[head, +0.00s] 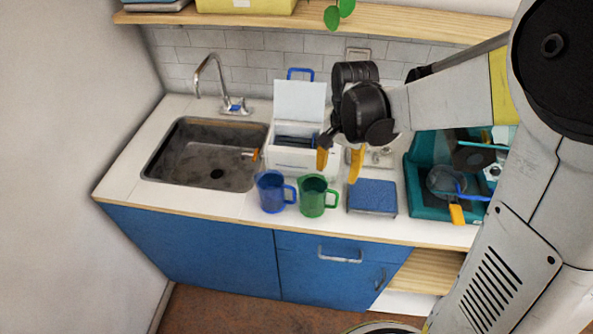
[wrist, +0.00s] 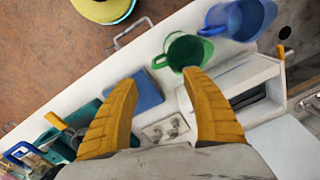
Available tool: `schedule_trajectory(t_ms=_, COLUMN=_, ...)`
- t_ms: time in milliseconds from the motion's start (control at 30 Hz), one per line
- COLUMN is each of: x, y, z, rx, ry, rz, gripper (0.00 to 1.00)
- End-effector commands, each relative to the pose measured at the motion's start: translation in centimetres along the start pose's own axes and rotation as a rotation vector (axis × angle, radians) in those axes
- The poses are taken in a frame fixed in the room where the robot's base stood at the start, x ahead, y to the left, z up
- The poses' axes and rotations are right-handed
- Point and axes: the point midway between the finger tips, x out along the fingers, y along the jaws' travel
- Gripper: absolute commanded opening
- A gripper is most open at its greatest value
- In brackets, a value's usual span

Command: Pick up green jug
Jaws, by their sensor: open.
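The green jug (head: 315,196) stands upright on the white counter near its front edge, with its handle to the right in the head view. A blue jug (head: 271,191) stands close on its left. My gripper (head: 339,163) is open and empty, above the counter and a little behind and right of the green jug. In the wrist view the green jug (wrist: 184,51) lies just beyond the right fingertip of my gripper (wrist: 160,82), with its open top toward the camera. The blue jug (wrist: 238,19) is at the upper right there.
A blue pad (head: 372,196) lies right of the green jug. A white lidded box (head: 291,158) stands behind the jugs. A sink (head: 205,152) with a tap is at left. A teal tray (head: 421,206) holding several items is at right. A shelf (head: 390,22) runs above.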

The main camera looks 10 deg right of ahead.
Motion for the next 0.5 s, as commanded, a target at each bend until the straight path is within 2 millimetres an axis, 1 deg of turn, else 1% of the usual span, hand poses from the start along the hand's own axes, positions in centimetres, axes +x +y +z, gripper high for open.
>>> schedule_trajectory(t_ms=200, x=3.7, y=-0.1, z=-0.1, rx=0.006, ry=-0.004, rz=0.003, gripper=0.57)
schedule_trajectory(t_ms=300, x=5.0, y=0.0, z=-0.1, rx=0.005, ry=-0.003, rz=0.003, gripper=0.57)
schedule_trajectory(t_ms=500, x=6.2, y=0.0, z=-0.1, rx=0.004, ry=-0.003, rz=0.002, gripper=0.57)
